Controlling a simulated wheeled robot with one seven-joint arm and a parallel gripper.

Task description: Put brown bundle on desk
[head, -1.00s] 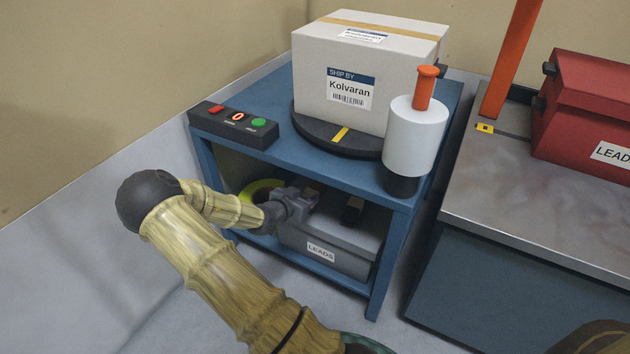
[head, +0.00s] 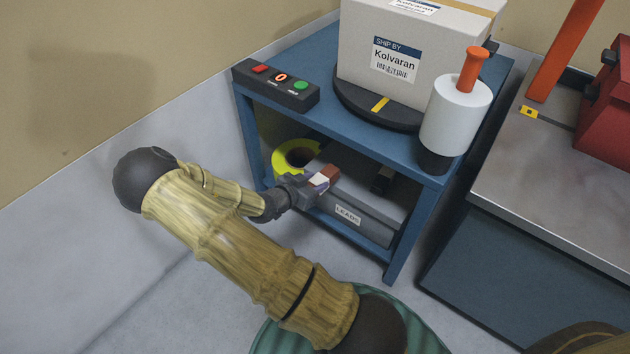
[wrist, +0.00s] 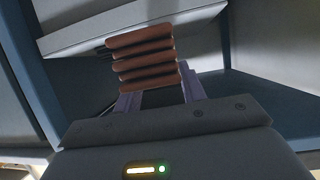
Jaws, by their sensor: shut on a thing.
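The brown bundle (wrist: 143,57) shows in the wrist view as several brown rolls side by side, held between the fingers of my gripper (wrist: 160,92). In the head view the brown bundle (head: 329,172) is a small brown patch at the fingertips. My gripper (head: 318,182) is shut on it, at the open front of the blue stand's lower shelf, above the grey bin marked LEADS (head: 345,216). I cannot tell whether the bundle touches the bin. The desk is probably the metal-topped surface (head: 530,185) at the right.
The blue stand (head: 300,118) carries a Kolvaran box (head: 410,50) on a dark turntable, a button panel (head: 276,86) and a white cylinder with orange handle (head: 455,115). A yellow ring (head: 284,158) lies on the lower shelf. A red case (head: 605,125) stands on the metal surface.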

